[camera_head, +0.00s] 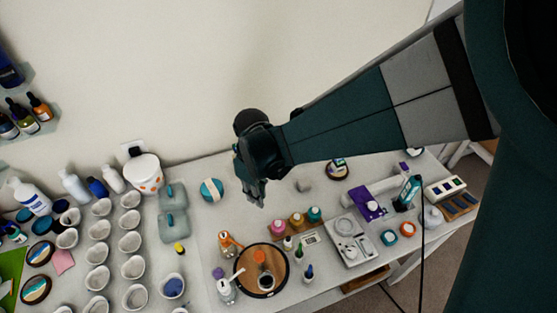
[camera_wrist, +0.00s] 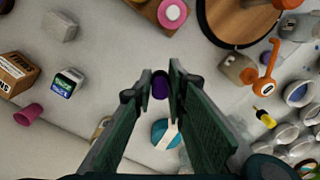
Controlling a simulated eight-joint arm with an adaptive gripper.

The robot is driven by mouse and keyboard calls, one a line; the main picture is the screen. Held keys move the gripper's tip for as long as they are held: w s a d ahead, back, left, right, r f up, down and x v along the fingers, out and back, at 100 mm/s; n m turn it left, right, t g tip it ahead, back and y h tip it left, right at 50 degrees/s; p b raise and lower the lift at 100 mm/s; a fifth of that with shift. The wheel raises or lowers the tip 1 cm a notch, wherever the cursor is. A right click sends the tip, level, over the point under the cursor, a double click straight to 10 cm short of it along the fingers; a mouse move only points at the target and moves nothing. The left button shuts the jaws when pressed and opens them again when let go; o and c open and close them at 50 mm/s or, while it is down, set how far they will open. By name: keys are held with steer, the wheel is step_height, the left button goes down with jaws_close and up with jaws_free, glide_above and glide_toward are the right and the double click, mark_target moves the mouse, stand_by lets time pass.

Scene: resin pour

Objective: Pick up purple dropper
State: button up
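A small dark purple rounded thing (camera_wrist: 160,86), which may be the purple dropper, shows between my fingertips in the wrist view. Only its top shows; I cannot tell whether the fingers touch it. My gripper (camera_wrist: 159,82) points down with a narrow gap between its fingers. In the head view my gripper (camera_head: 257,203) hangs above the table, right of the teal and white ball (camera_head: 212,190). No purple thing shows at its fingertips there. Another small purple thing (camera_head: 218,272) stands left of the round wooden tray (camera_head: 247,284).
Colored bottles (camera_head: 296,219) stand right of my gripper. An orange-topped bottle (camera_head: 228,243) stands near the wooden tray. Several white cups (camera_head: 130,242) fill the left side. A grey block (camera_head: 304,185) lies near the wall. Bare table surrounds the ball.

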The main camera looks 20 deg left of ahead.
steer(key=shift+r, duration=1.15)
steer(key=shift+a, duration=0.1)
